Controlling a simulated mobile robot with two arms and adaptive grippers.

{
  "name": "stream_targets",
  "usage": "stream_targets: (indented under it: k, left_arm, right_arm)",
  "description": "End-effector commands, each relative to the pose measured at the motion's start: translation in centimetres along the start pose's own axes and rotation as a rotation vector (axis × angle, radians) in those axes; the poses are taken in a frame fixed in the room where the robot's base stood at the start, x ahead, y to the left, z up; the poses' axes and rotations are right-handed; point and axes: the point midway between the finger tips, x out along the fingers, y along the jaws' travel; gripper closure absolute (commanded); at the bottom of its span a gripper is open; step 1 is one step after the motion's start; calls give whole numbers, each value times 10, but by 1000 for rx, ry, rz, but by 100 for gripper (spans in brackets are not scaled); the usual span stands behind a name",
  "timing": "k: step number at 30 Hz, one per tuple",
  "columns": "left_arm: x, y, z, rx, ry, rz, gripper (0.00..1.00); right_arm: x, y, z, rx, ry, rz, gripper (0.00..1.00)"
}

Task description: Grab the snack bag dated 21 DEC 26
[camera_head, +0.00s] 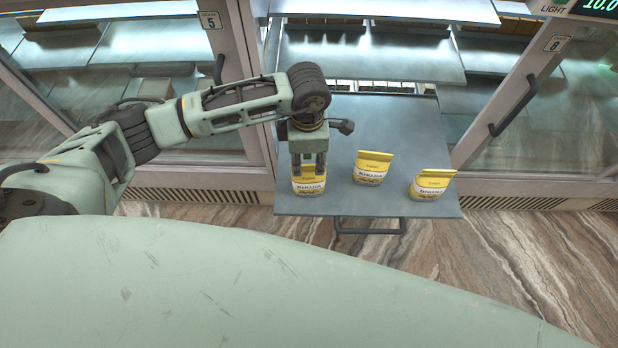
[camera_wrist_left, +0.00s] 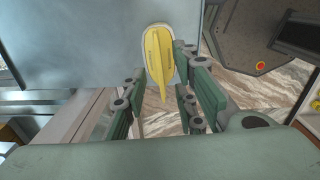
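Three yellow-and-white snack bags stand on a grey pulled-out shelf (camera_head: 330,207): a left bag (camera_head: 309,185), a middle bag (camera_head: 371,169) and a right bag (camera_head: 432,185). Dates on them are too small to read. My left gripper (camera_head: 308,172) points down over the left bag, its fingers at the bag's top and hiding part of it. In the left wrist view the left gripper (camera_wrist_left: 160,88) has its fingers apart, with the yellow top of a bag (camera_wrist_left: 158,58) showing between them. Whether the fingers touch the bag cannot be told. My right gripper is not in view.
A metal handle (camera_head: 370,228) hangs under the shelf's front edge. The shelf behind the bags is clear.

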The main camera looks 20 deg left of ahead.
Motion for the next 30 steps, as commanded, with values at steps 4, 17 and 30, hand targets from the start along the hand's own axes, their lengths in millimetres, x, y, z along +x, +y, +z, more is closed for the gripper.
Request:
stream_targets:
  k: [4, 17, 30]
  left_arm:
    - [20, -2, 2, -1, 0, -3, 73]
    - [29, -1, 2, 0, -2, 0, 73]
    - [33, -1, 2, 0, -2, 0, 73]
  right_arm:
    - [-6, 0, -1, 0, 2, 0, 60]
    - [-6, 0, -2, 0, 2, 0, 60]
    - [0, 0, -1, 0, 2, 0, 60]
